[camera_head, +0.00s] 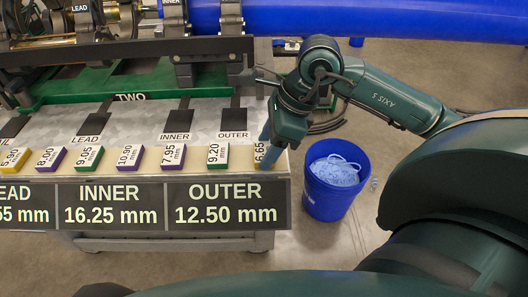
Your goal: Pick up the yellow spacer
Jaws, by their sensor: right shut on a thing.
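A row of labelled spacers lies along the tan front strip of the cart. A yellow spacer marked 5.90 (14,160) is at the far left of the row. At the right end is a spacer marked 6.65 (260,154), partly hidden by my right gripper; its side colour is hard to tell. The spacer still appears at strip level. My left gripper is not in view.
Purple and green spacers, such as the green 9.20 one (218,155), stand close to the left of my gripper. A blue bin (333,200) stands on the floor at right. Machine clamps and a blue pipe (380,20) are at the back.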

